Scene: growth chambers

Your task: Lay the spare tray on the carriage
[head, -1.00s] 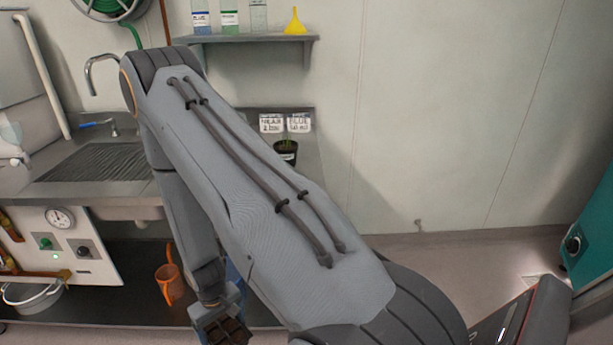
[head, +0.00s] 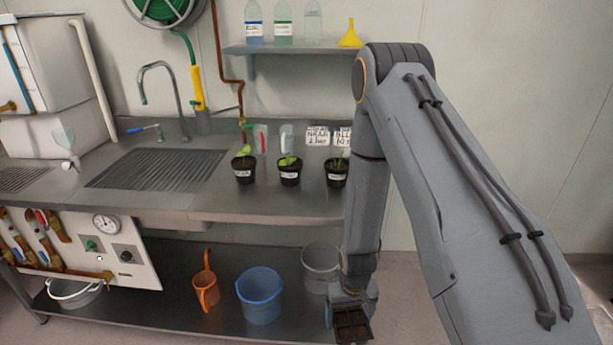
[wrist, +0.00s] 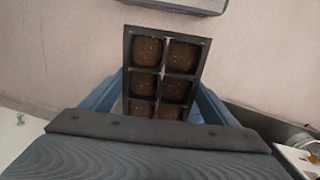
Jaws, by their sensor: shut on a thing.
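The spare tray (head: 352,329) is a small dark tray with several square cells of brown soil. My gripper (head: 350,305) is shut on it and holds it at the bottom of the head view, in front of the lower shelf's right end. In the wrist view the tray (wrist: 167,70) points away from the gripper (wrist: 163,102), with a blue jaw at each side. Its near end is hidden behind the gripper body. I cannot make out the carriage in either view.
A steel counter (head: 270,207) carries a sink and three potted seedlings (head: 289,171). Below are an orange jug (head: 206,290), a blue bucket (head: 260,296) and a grey bucket (head: 320,268). A dark-edged pale object (wrist: 190,4) shows at the wrist view's top. Floor right of the counter looks clear.

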